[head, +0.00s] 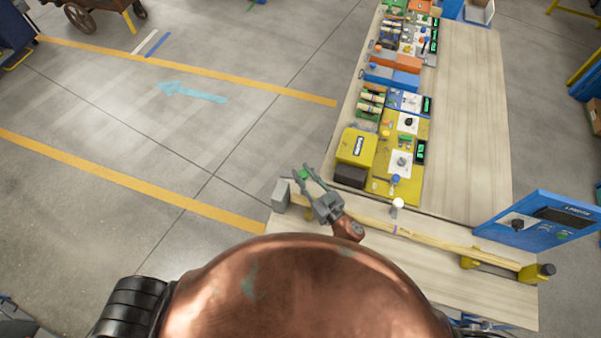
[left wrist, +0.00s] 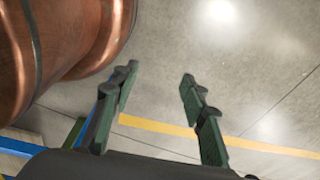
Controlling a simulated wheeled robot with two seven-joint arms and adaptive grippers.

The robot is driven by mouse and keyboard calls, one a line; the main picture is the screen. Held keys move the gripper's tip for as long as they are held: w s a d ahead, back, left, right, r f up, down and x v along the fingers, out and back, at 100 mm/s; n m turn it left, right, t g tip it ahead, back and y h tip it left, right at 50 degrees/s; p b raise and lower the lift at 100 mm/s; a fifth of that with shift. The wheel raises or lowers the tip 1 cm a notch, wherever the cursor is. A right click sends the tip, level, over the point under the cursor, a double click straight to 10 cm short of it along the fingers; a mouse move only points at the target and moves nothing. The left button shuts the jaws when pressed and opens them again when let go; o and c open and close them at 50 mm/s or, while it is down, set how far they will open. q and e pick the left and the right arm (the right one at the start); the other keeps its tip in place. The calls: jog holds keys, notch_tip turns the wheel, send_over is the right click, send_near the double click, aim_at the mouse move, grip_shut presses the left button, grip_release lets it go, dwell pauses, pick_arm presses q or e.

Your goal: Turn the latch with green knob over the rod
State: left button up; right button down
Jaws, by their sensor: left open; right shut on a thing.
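The green knob (head: 303,175) shows between the fingers of my right gripper (head: 301,171), which is shut on it at the left end of the front bench. The latch arm under the knob is mostly hidden by the gripper. A long pale wooden rod (head: 435,237) lies along the bench, from near a grey block (head: 281,194) on the left to yellow supports on the right. I cannot tell whether the latch lies over the rod. My left gripper (left wrist: 159,74) is open and empty above the floor in the left wrist view.
A white knob (head: 398,204) stands behind the rod. A blue panel box (head: 537,219) and a yellow support (head: 537,272) are at the right. Yellow and blue panels and boxes (head: 357,148) line the long table behind.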

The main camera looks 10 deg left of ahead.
jog(key=c, duration=2)
grip_release()
jog(key=o, duration=0.4)
jog(key=shift+s+d, duration=0.1)
pick_arm(q)
jog(key=shift+w, duration=0.4)
pick_arm(e)
jog(key=v, duration=1.1)
jog(key=shift+s+d, duration=0.25)
jog(key=shift+s, duration=0.05)
